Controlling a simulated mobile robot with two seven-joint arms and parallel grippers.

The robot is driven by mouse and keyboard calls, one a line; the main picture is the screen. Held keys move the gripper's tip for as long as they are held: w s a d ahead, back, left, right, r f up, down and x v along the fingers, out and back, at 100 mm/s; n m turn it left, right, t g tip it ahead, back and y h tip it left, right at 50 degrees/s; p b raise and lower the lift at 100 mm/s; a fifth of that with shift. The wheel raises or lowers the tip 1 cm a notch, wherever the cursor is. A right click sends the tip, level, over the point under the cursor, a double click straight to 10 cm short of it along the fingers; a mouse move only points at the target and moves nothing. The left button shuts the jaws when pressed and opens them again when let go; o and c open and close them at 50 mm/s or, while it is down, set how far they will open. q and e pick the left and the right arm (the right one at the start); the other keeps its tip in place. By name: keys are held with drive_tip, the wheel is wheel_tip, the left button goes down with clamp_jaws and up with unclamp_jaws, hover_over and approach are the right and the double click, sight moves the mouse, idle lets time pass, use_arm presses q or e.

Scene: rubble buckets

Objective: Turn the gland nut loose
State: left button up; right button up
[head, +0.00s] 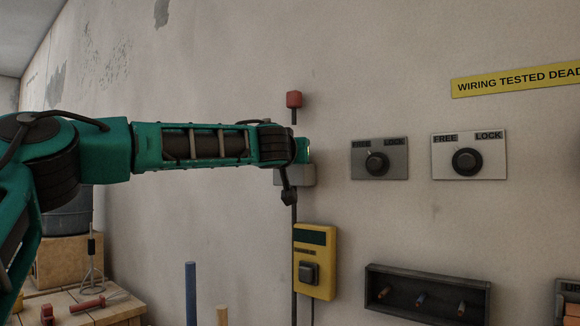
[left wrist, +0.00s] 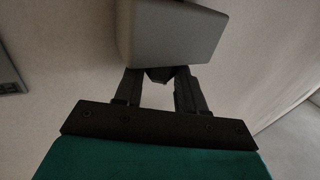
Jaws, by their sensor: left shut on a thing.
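The gland nut (left wrist: 158,74) is a small dark faceted piece at the edge of a grey box (left wrist: 172,32) in the left wrist view. My left gripper (left wrist: 157,80) has one finger on each side of it and is shut on it. In the head view the grey box (head: 308,176) is on the wall, partly hidden behind my left wrist, and I cannot make out the nut there. My right gripper is in neither view.
A yellow unit (head: 314,235) is below. Two FREE/LOCK knob plates (head: 360,173) (head: 441,170) and an open tray (head: 432,312) are to the right. A wooden table (head: 75,290) stands lower left.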

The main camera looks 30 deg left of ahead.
use_arm(q)
drive_tip(key=shift+w+d+n+g+y, duration=0.15)
drive_tip(key=shift+n+g+y, duration=0.25)
drive_tip(key=shift+n+y, duration=0.45)
drive_tip(key=shift+y, duration=0.25)
drive_tip(key=o, duration=1.1)
drive_tip(key=shift+c, duration=0.2)
drive_tip(key=shift+b, duration=0.3)
